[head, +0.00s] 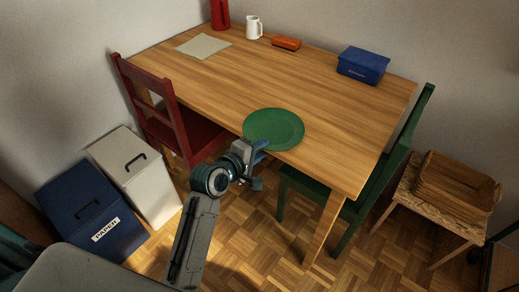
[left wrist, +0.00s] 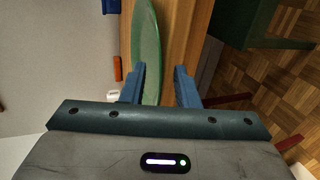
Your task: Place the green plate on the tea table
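The green plate (head: 274,129) lies flat near the front edge of the large wooden table (head: 290,85); whether its rim overhangs the edge I cannot tell. In the left wrist view the plate (left wrist: 148,50) shows nearly edge-on, its near rim reaching between the blue fingers. My left gripper (head: 259,165) is at the table's front edge, just below the plate's near rim. Its fingers (left wrist: 160,88) are apart, with a gap visible between the plate and the right-hand finger. No table is clearly marked as the tea table. My right gripper is not in view.
On the table are a blue box (head: 363,66), an orange object (head: 286,43), a white mug (head: 254,27), a red object (head: 220,14) and a paper sheet (head: 203,46). Red (head: 150,92) and green (head: 398,165) chairs flank it. A small stand (head: 405,196) bears a woven tray (head: 456,184).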

